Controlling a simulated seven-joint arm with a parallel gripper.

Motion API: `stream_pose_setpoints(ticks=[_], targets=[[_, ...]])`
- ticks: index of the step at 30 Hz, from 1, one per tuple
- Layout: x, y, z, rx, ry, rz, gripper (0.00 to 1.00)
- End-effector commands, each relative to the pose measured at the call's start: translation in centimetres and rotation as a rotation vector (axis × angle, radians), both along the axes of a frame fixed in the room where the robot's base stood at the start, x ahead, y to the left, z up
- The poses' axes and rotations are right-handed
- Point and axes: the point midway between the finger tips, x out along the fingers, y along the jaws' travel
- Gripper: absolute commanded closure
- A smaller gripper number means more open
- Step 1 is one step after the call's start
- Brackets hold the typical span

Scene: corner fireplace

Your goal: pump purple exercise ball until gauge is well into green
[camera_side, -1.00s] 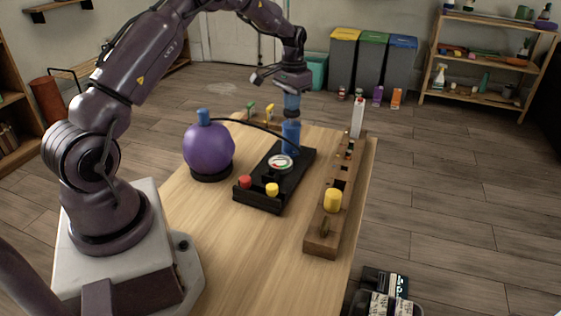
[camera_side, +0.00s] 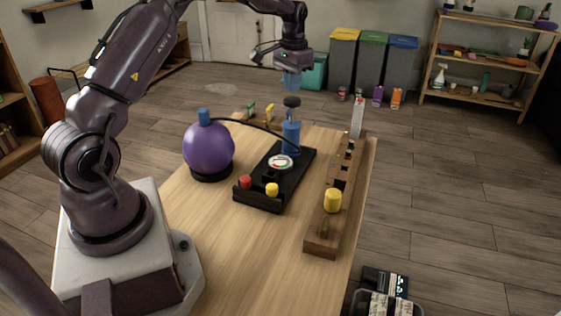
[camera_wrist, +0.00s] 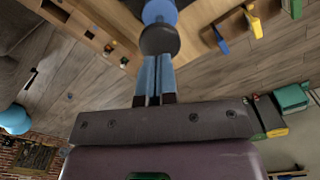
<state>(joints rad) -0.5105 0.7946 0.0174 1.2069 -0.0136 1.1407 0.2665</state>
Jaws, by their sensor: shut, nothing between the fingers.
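The purple exercise ball (camera_side: 208,150) sits on a black ring stand on the table, with a blue plug on top. The blue pump (camera_side: 290,136) stands upright on a black tray base (camera_side: 262,204), its black knob handle (camera_side: 292,101) up on the rod. A hose links the pump side to the ball. The round gauge (camera_side: 281,162) shows red and green bands; its needle is too small to read. My gripper (camera_side: 291,84) is shut and empty, above the knob with a small gap. In the wrist view my fingertips (camera_wrist: 156,60) point at the knob (camera_wrist: 160,40).
A red button (camera_side: 245,181) and a yellow button (camera_side: 271,189) sit at the base's front. A wooden rack (camera_side: 320,240) with a yellow cylinder (camera_side: 332,201) stands to the right. Small colored tools (camera_side: 269,112) stand behind. The table's front area is clear.

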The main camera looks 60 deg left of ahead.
Motion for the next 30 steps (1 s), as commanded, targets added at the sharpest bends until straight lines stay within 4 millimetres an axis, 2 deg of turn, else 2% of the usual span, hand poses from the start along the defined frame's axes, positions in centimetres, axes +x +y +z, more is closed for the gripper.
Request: stream_pose_setpoints(ticks=[10, 30], targets=[[0.0, 0.0, -0.4, 0.000, 0.000, 0.000, 1.00], [0.0, 0.0, -4.6, -0.001, 0.002, 0.000, 1.00]])
